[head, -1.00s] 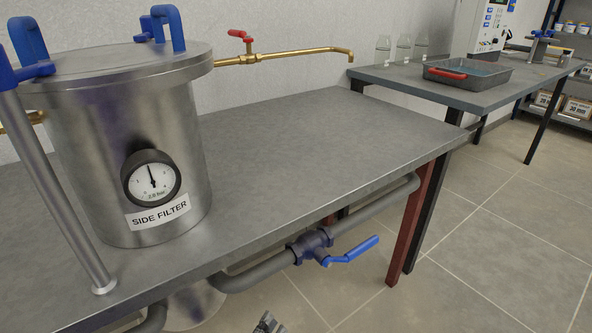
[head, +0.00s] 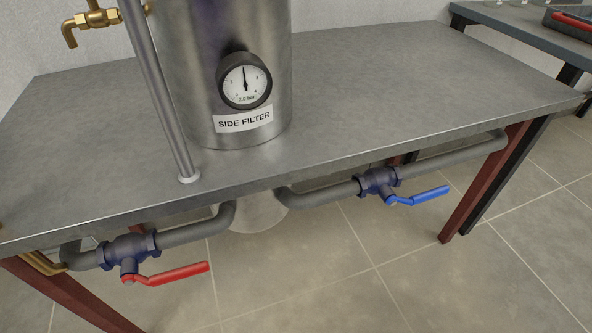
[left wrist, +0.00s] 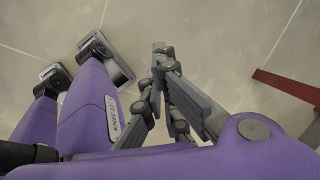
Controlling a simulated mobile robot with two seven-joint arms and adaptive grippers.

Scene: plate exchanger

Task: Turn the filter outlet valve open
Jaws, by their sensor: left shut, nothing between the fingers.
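Two valves sit on the grey pipe under the front edge of the table. One has a blue lever (head: 419,195) on a dark blue body (head: 377,182), to the right of the filter. The other has a red lever (head: 168,275) on a dark blue body (head: 131,249), to the left. Both levers point right, roughly along the pipe. No label shows which is the outlet valve. The steel side filter (head: 180,85) stands on the table with a gauge (head: 245,80). My left gripper (left wrist: 163,48) is shut and empty over the floor, apart from both valves. My right gripper is out of view.
The grey tabletop (head: 380,95) is clear right of the filter. A steel post (head: 155,90) stands at its front edge. Red table legs (head: 485,185) flank the pipe. A brass tap (head: 85,25) is at the back left. The tiled floor in front is open.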

